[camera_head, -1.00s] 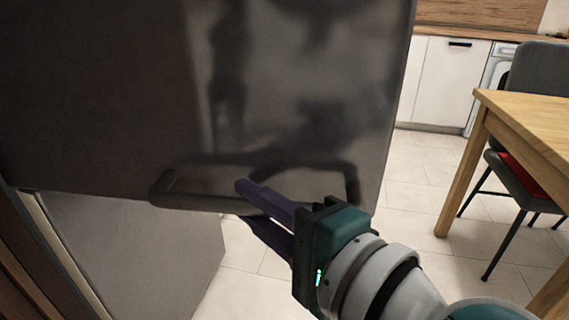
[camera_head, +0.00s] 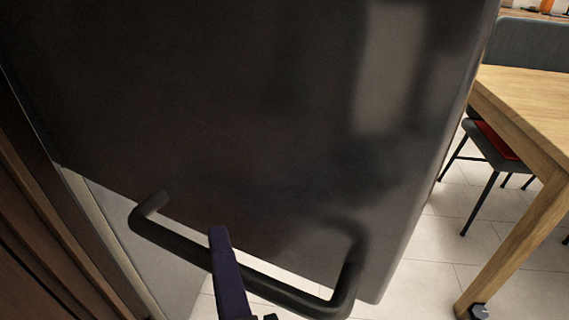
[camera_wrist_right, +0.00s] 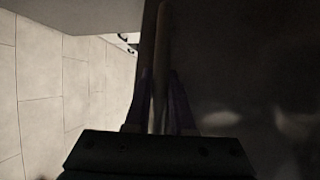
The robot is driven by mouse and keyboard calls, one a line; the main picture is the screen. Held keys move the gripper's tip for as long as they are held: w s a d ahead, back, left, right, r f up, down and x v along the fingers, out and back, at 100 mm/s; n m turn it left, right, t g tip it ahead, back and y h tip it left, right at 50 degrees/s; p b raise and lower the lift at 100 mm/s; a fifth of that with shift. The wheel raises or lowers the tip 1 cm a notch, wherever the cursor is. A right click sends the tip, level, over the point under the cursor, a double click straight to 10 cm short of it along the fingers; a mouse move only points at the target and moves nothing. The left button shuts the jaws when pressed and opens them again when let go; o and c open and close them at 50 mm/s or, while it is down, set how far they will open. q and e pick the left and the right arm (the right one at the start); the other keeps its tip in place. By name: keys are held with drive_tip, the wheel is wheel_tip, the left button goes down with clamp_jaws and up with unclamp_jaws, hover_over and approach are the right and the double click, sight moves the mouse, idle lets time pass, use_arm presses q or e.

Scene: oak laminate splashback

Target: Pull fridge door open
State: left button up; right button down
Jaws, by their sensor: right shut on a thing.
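The fridge door (camera_head: 250,110) is a large dark grey glossy panel filling most of the head view. It stands swung out at an angle from the paler lower front (camera_head: 120,235). Its dark bar handle (camera_head: 300,297) runs along the lower edge, fixed at both ends. My right gripper (camera_head: 220,250) is at the handle's middle, with one purple finger over the bar and the other hidden. In the right wrist view, the handle (camera_wrist_right: 162,35) runs between the two fingers of my right gripper (camera_wrist_right: 159,85), which are shut on it. My left gripper is not in view.
A wooden table (camera_head: 530,115) stands at the right, past the door's free edge, with a grey chair (camera_head: 490,145) beside it. Brown wooden panelling (camera_head: 35,240) is close at the left. Tiled floor (camera_head: 430,260) is clear between door and table.

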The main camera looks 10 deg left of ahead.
drive_tip(key=shift+s+a, duration=0.3)
drive_tip(key=shift+s, duration=0.35)
drive_tip(key=c, duration=0.8)
unclamp_jaws()
drive_tip(key=shift+o, duration=0.2)
drive_tip(key=p+v, duration=0.1)
drive_tip(key=v, duration=0.9)
drive_tip(key=shift+a, duration=0.15)
